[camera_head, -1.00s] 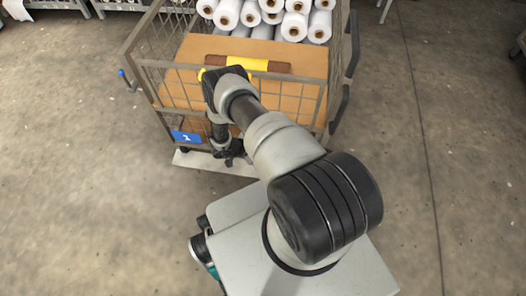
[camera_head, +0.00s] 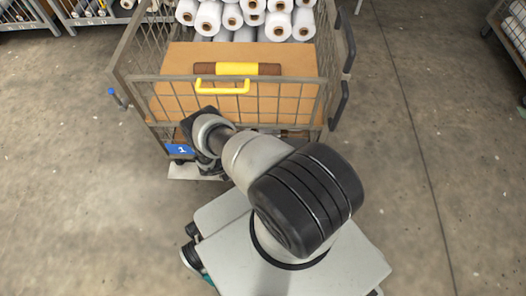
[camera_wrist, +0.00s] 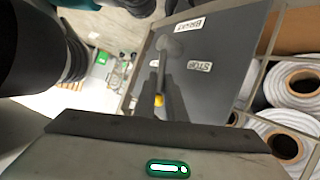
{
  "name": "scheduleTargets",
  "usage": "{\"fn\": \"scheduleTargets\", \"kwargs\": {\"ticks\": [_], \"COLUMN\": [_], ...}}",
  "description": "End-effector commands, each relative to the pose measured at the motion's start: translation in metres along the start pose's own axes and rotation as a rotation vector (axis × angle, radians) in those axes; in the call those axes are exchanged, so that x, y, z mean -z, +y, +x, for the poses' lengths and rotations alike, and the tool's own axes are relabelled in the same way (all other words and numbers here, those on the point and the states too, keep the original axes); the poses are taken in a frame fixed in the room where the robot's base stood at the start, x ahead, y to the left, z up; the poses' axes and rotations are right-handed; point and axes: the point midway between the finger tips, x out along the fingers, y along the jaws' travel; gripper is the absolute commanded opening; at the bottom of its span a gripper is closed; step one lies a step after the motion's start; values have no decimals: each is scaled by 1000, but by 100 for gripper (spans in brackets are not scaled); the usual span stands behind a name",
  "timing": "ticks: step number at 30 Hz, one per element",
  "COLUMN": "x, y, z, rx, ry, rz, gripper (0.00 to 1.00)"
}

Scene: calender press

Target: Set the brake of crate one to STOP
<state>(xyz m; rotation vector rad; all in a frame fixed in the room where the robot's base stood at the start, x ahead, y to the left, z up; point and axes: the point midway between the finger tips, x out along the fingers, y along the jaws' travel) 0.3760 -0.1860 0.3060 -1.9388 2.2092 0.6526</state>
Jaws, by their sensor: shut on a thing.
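Crate one (camera_head: 150,77) is a wire-mesh cart with a blue label "1" (camera_head: 179,149) low on its front. In the wrist view a dark grey plate (camera_wrist: 225,45) carries two white labels, one reading STOP (camera_wrist: 199,66) and another (camera_wrist: 190,25) that seems to read BRAKE, both turned. A grey brake lever (camera_wrist: 162,65) with a yellow tip (camera_wrist: 158,100) runs down across the plate, beside the STOP label. My gripper (camera_wrist: 165,93) has its dark fingers around the lever near that tip, shut on it. In the head view my wrist hides the fingers and lever.
Crate one holds a cardboard box (camera_head: 190,105) and several white rolls (camera_head: 232,18). A yellow handle (camera_head: 222,88) sits on its front rim. Other wire carts (camera_head: 90,20) stand at the back left and right. Floor (camera_head: 60,180) is clear left and right.

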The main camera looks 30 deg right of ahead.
Motion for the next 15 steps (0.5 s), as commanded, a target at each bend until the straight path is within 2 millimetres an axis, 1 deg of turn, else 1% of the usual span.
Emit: {"fn": "scheduleTargets", "kwargs": {"ticks": [14, 15], "x": [0, 0], "y": [1, 1], "z": [0, 0], "rx": [-4, -4], "ry": [10, 10], "rz": [-3, -3], "gripper": [0, 17]}}
